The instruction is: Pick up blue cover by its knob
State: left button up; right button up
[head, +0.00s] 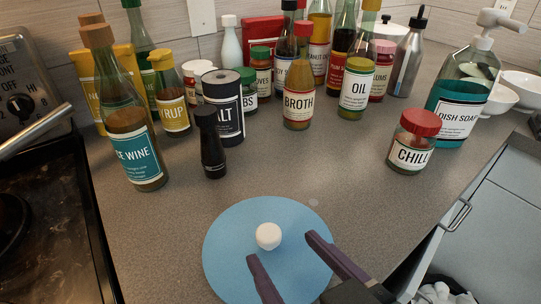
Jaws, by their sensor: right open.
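The blue cover (230,236) is a flat round disc lying on the grey countertop at the bottom middle of the head view. Its white round knob (268,236) stands at its middle. My right gripper (287,260) comes in from the bottom right. Its two dark purple fingers are apart and sit over the cover, at the near and right side of the knob. Nothing shows between the fingers except the cover's surface. The knob looks free of both fingers; I cannot tell their exact height above the cover. My left gripper is not in view.
A black stove (50,220) lies at the left. Several bottles and jars crowd the back, including a small black bottle (212,150) and a red-lidded chili jar (414,140). Dish soap (460,95) stands at the right near the counter edge. The counter between bottles and cover is clear.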

aim_at(273, 240)
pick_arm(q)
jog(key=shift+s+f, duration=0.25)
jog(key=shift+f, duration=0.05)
pick_arm(e)
jog(key=x, duration=0.2)
jog(key=shift+w+a+f, duration=0.1)
jog(key=shift+w+f, duration=0.05)
jog(key=shift+f, duration=0.1)
pick_arm(q)
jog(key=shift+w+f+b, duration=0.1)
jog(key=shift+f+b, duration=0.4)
jog(key=shift+b, duration=0.2)
pick_arm(e)
jog(key=x, duration=0.3)
jog(key=shift+w+a+f, duration=0.1)
jog(key=shift+w+f, duration=0.15)
jog(key=shift+f, duration=0.05)
jog(key=shift+w+a+f, duration=0.1)
jog(key=shift+w+a, duration=0.1)
jog(key=shift+w, duration=0.2)
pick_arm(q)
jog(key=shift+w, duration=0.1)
pick_arm(e)
grip_shut()
